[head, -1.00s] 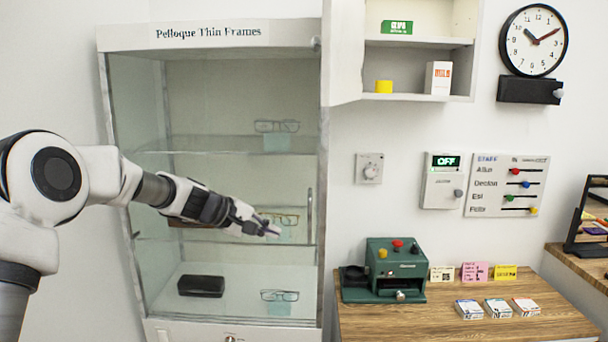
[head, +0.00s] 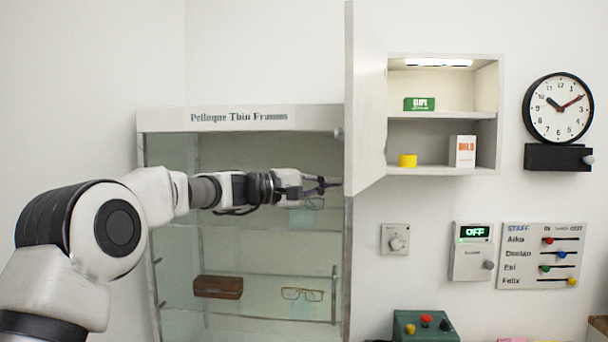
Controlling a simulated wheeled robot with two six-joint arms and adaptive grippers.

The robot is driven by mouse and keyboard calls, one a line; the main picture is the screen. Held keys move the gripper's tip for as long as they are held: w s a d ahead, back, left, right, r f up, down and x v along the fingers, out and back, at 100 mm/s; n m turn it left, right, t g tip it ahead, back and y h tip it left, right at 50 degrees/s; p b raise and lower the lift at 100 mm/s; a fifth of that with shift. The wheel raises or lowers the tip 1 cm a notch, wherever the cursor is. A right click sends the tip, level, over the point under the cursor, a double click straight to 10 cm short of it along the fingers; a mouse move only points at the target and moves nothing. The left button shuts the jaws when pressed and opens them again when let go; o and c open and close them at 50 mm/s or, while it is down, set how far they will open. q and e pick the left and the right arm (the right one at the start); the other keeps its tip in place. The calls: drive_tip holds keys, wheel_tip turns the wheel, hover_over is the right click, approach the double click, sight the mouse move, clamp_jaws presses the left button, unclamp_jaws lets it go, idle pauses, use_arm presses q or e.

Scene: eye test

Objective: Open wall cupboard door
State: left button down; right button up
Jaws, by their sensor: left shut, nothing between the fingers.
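The wall cupboard (head: 484,134) is at the upper right of the head view. Its white door (head: 366,110) stands open, swung out at the cupboard's left side, and the inside shows. A small round knob (head: 338,133) shows at the door's outer edge. My left gripper (head: 332,186) is shut and empty. Its tips are just left of the door's lower outer corner, below the knob; I cannot tell whether they touch the door. My right gripper is not in view.
The cupboard holds a green box (head: 419,104), a yellow cylinder (head: 407,161) and a white box (head: 462,151). A glass display case (head: 160,119) with glasses stands behind my left arm. A clock (head: 558,108) and switch panels (head: 472,251) hang to the right.

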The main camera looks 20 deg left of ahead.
use_arm(q)
drive_tip(key=shift+s+d, duration=0.2)
drive_tip(key=shift+d, duration=0.95)
